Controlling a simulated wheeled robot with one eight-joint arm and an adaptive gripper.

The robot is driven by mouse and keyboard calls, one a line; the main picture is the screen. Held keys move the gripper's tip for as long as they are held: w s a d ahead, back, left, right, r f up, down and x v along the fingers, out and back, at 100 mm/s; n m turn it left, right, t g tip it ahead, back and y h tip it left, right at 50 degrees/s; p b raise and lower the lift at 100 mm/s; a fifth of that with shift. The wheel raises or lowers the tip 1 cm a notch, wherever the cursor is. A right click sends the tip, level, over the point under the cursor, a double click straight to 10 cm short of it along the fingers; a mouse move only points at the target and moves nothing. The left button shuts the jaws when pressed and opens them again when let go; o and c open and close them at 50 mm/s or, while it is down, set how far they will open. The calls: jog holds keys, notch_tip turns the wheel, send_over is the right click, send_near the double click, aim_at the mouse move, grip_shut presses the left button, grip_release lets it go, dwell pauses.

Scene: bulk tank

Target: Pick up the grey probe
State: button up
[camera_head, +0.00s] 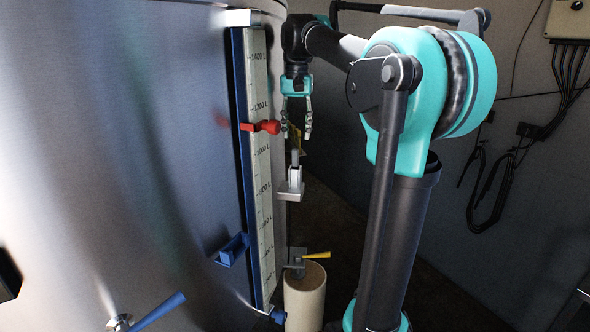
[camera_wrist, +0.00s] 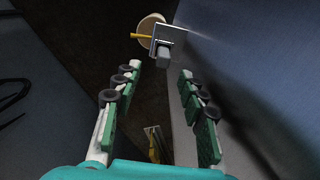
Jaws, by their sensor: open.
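The grey probe (camera_head: 295,160) stands upright in a pale bracket (camera_head: 287,192) at the side of the tank. In the wrist view the probe (camera_wrist: 163,52) shows end-on against the light bracket plate (camera_wrist: 178,36), just beyond the fingertips. My gripper (camera_head: 296,134) points down above the probe, its fingers apart and nothing between them. In the wrist view the gripper (camera_wrist: 158,76) has a finger on each side, and the probe lies further off between their lines. I see no contact. The probe's lower end is hidden by the bracket.
The large steel tank (camera_head: 120,150) fills the left. Its scale strip (camera_head: 259,170) carries a red pointer (camera_head: 265,127) close to my gripper. A yellow-handled valve (camera_head: 315,256) sits over a cream cylinder (camera_head: 305,300) below. Cables (camera_head: 490,185) hang on the right wall.

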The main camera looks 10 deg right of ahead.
aim_at(295, 149)
jog(key=shift+a+f, duration=0.15)
jog(key=shift+f, duration=1.55)
jog(key=shift+a+f, duration=0.1)
jog(key=shift+f, duration=1.55)
jog(key=shift+c, duration=0.4)
grip_shut()
